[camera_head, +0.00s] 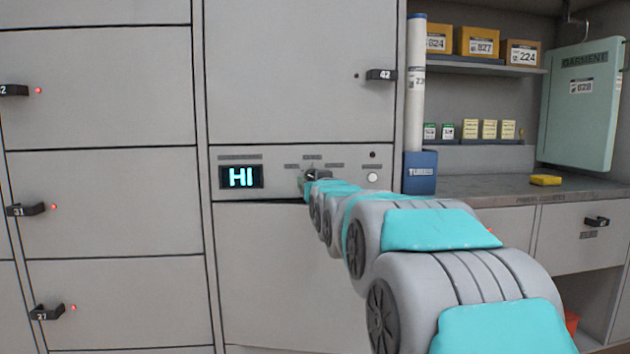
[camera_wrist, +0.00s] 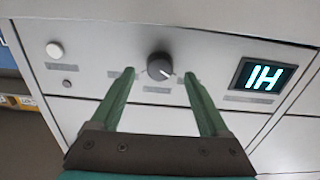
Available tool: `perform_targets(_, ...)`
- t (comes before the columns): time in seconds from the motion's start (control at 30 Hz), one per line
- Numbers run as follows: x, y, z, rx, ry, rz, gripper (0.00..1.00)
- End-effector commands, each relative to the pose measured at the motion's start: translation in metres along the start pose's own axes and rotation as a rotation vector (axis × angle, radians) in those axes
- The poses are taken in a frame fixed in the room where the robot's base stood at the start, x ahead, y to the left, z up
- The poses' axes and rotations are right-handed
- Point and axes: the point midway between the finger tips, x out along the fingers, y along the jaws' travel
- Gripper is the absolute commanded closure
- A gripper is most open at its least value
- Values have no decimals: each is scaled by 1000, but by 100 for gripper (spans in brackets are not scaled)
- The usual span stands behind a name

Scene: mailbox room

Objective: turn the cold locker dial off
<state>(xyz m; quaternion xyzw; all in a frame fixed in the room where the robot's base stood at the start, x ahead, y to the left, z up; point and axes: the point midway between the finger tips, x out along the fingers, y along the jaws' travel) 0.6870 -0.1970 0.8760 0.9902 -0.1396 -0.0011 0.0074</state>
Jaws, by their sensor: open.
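The cold locker dial (camera_wrist: 160,66) is a round dark knob with a white pointer mark toward its lower right in the wrist view. It sits on a light grey control panel (camera_head: 275,157). A dark display (camera_head: 241,177) on the panel reads HI in glowing letters; it appears upside down in the wrist view (camera_wrist: 265,76). My gripper (camera_wrist: 158,75) is open, with one green finger on each side of the dial. I cannot tell whether either finger touches it. In the head view my arm and gripper (camera_head: 315,181) cover most of the dial area.
A white round button (camera_head: 372,177) is right of the dial. Locker 42's door handle (camera_head: 381,75) protrudes above. A blue tube holder (camera_head: 420,172) and a counter (camera_head: 480,187) with a yellow item (camera_head: 545,180) stand to the right. Other locker handles (camera_head: 26,210) protrude at left.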

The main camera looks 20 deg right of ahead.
Motion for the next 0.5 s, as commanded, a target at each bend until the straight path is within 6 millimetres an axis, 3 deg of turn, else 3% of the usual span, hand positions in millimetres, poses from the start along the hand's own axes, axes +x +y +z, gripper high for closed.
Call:
perform_targets(0.3,-43,0,-1,0,0,0,21)
perform_targets(0.5,-52,0,0,0,-1,0,21)
